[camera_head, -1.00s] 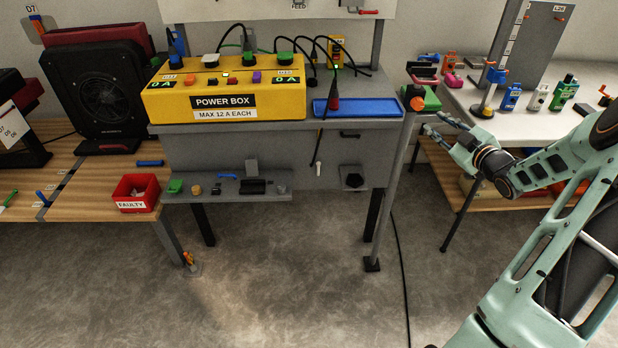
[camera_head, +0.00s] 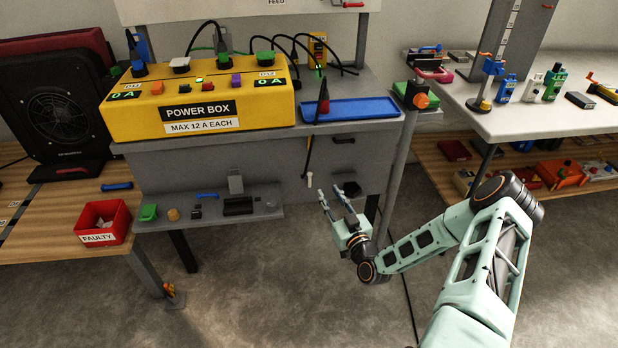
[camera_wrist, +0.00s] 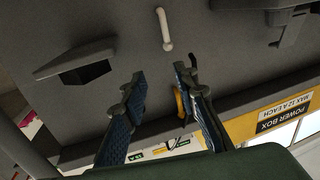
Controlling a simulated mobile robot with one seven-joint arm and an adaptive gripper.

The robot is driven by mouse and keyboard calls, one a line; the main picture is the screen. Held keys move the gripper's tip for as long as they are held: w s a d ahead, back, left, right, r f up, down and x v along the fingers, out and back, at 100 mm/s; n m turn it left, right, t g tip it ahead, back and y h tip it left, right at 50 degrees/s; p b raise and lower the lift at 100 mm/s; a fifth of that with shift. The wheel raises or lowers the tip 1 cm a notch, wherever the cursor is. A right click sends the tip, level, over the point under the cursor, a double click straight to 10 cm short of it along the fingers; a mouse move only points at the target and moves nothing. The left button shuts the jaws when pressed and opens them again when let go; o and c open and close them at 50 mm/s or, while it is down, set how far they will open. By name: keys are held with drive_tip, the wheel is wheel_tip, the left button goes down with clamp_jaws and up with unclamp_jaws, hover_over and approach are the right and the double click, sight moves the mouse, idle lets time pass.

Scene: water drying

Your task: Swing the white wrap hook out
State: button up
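The white wrap hook (camera_head: 309,180) is a small pale peg on the grey front of the bench, below the hanging dark-and-orange cord or strip (camera_head: 308,150). In the wrist view the white hook (camera_wrist: 165,30) is a short rod with a rounded end, just beyond the fingertips and roughly in line with the gap between them. My gripper (camera_head: 335,193) is open and empty, below and right of the hook in the head view. In the wrist view my gripper (camera_wrist: 160,76) shows both fingers spread and apart from the hook.
A lower grey shelf (camera_head: 225,218) with small parts juts out left of my gripper. The yellow power box (camera_head: 200,103) and blue tray (camera_head: 350,109) stand on the bench above. A red faulty bin (camera_head: 103,222) is at left.

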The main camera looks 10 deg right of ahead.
sight(310, 178)
drive_tip(key=shift+m, duration=0.4)
drive_tip(key=w+a, duration=0.1)
drive_tip(key=w, duration=0.2)
drive_tip(key=w+a+f+b, duration=0.1)
drive_tip(key=w, duration=0.3)
drive_tip(key=w+a+f+b, duration=0.1)
drive_tip(key=w+a, duration=0.1)
drive_tip(key=w, duration=0.1)
drive_tip(key=shift+w+f, duration=0.1)
drive_tip(key=shift+w, duration=0.15)
clamp_jaws()
